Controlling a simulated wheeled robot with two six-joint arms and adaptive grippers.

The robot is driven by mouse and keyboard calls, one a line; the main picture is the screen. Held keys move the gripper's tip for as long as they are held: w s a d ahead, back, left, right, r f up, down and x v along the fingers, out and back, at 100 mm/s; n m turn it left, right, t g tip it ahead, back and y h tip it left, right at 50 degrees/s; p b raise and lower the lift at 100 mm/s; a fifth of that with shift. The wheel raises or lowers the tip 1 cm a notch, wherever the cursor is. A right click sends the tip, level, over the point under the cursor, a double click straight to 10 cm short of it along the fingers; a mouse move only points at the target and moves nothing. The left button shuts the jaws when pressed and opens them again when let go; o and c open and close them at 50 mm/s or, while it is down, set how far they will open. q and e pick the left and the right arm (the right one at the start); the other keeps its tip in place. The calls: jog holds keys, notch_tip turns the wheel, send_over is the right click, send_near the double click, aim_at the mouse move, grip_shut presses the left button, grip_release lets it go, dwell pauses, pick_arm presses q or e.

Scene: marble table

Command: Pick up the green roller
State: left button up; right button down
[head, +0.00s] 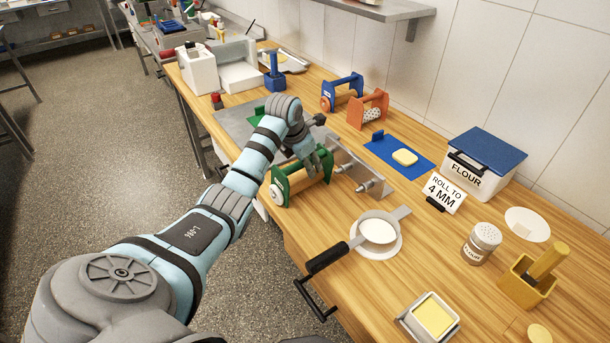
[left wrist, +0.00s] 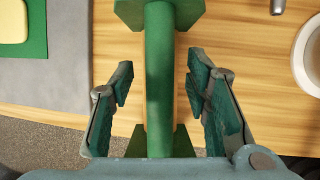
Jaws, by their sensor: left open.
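The green roller (head: 279,190) has green end plates, a green top bar and a wooden-coloured cylinder. It stands on the wooden table near the front edge, in the middle of the head view. My left gripper (head: 318,163) is over it, and my arm and fingers hide part of it. In the left wrist view the roller's green bar (left wrist: 159,60) runs up the picture between the two fingers of my open left gripper (left wrist: 160,82). A gap shows on both sides of the bar. My right gripper is not in view.
A metal stand with knobs (head: 365,178) is close on the roller's right. A black-handled sieve (head: 378,231) lies nearer. Blue (head: 343,92) and orange (head: 368,109) rollers stand farther back. A flour box (head: 480,175) and sign (head: 443,192) are at right.

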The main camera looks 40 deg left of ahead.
pick_arm(q)
jog(key=shift+f, duration=0.2)
dwell(0.3)
grip_shut()
